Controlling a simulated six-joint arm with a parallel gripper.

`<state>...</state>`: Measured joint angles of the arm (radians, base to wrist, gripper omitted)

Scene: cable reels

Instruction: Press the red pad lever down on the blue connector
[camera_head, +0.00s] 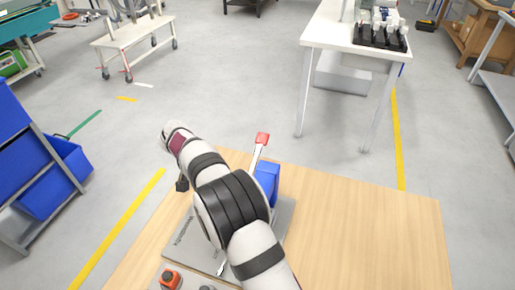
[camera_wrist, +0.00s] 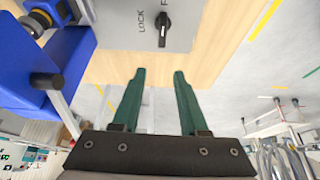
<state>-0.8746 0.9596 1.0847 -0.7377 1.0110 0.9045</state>
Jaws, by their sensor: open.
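The blue connector (camera_head: 268,180) stands on a grey plate (camera_head: 183,262), partly hidden behind my arm in the head view. Its lever (camera_head: 257,155) points upward and ends in a red pad (camera_head: 263,138) at the top. My gripper (camera_wrist: 159,73) has two green fingers, open and empty. It is to the right of the connector in that view, apart from it.
A black rotary knob (camera_wrist: 163,30) marked LOCK is on the grey plate. A red-orange knob (camera_head: 169,279) is at the plate's near edge. The wooden tabletop (camera_head: 360,220) is clear on the right. A white table (camera_head: 328,32) stands behind, and blue bins (camera_head: 55,180) are at left.

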